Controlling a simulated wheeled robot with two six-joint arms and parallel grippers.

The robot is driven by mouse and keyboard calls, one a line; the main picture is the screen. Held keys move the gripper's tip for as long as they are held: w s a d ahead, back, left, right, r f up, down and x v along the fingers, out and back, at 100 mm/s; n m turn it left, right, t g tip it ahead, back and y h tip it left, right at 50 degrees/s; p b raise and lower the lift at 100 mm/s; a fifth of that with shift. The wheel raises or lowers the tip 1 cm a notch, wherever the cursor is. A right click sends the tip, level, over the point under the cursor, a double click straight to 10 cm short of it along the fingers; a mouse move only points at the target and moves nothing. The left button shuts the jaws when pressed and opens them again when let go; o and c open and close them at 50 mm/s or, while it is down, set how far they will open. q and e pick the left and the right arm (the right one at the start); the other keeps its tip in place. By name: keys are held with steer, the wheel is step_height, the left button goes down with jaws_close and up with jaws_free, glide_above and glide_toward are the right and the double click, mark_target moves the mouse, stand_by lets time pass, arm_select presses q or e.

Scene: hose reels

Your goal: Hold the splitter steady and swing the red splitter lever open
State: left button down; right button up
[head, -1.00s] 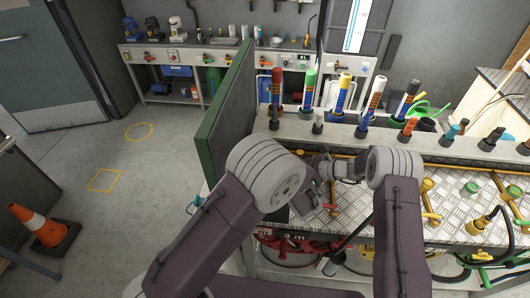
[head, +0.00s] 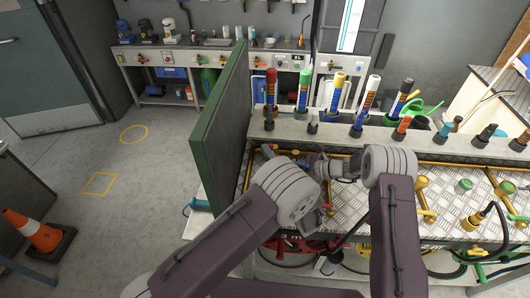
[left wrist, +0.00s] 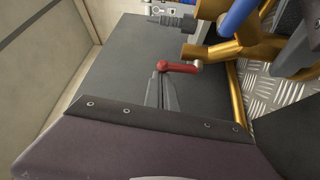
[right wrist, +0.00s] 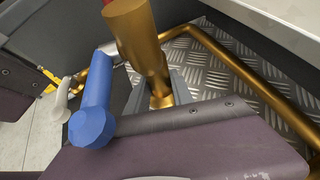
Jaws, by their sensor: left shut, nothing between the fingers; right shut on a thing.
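The gold splitter (right wrist: 136,38) fills the upper middle of the right wrist view. My right gripper (right wrist: 162,84) is shut on its narrow gold neck. A blue lever (right wrist: 93,108) and a pale grey lever (right wrist: 62,100) sit left of it. In the left wrist view the splitter (left wrist: 245,48) is at the upper right, and the red splitter lever (left wrist: 181,66) sticks out to its left. My left gripper (left wrist: 161,76) is shut and empty, its tips right at the lever's outer end; contact is unclear. In the head view my arms hide most of the splitter.
A green-edged divider panel (head: 217,135) stands left of the diamond-plate bench (head: 350,205). Coloured nozzles stand along the rear ledge (head: 340,131). Gold fittings and hoses crowd the right side. A traffic cone (head: 32,232) stands on the clear floor at left.

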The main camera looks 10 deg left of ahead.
arm_select(q)
steer(key=shift+s+d, duration=0.1)
steer(key=shift+d, duration=0.2)
stand_by(0.5)
arm_select(e)
steer(key=shift+d, duration=0.1)
arm_select(q)
steer(key=s+d, duration=0.1)
steer(key=s, duration=0.8)
steer(key=shift+s+f, duration=0.15)
steer(key=shift+f, duration=0.3)
steer(key=shift+d, duration=0.1)
